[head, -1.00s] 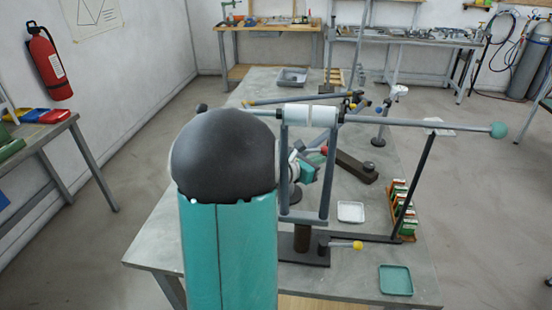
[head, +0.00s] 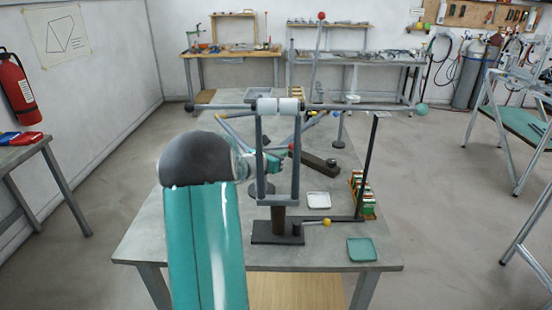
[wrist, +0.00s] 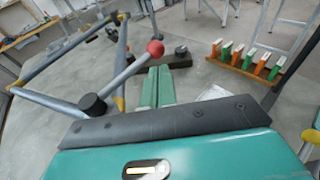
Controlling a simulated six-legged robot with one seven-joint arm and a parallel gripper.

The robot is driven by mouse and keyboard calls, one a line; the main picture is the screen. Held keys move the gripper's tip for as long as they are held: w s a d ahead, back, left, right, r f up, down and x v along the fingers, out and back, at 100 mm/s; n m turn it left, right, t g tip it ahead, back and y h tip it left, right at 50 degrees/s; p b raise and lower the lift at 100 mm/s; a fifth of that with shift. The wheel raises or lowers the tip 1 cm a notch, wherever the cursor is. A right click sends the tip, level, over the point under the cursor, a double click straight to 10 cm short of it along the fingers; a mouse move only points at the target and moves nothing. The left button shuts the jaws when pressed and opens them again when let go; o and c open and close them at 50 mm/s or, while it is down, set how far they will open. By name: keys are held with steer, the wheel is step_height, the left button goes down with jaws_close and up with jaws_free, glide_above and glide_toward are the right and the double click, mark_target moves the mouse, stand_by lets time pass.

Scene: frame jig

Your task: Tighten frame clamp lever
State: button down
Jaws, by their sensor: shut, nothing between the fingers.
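My gripper (head: 276,163) is shut and empty, reaching in behind the grey upright frame in the head view. In the wrist view its green fingers (wrist: 158,88) lie side by side. A lever with a red ball knob (wrist: 155,48) stands just left of the fingertips there. Its grey stem runs down beside the fingers; I cannot tell whether they touch. A small red knob (head: 291,147) also shows beside my gripper in the head view, partly hidden by the frame.
A yellow-knobbed lever (head: 325,222), white tray (head: 318,200), teal tray (head: 361,249) and a rack of coloured blocks (head: 363,194) are on the bench.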

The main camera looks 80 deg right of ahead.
steer(key=shift+s+d+r, duration=0.15)
steer(key=shift+s+d, duration=0.5)
steer(key=shift+d, duration=0.2)
steer(key=shift+w+d, duration=0.3)
steer(key=shift+w, duration=0.05)
steer(key=shift+s+r, duration=0.15)
steer(key=shift+s, duration=0.2)
steer(key=shift+w, duration=0.2)
steer(key=shift+w, duration=0.1)
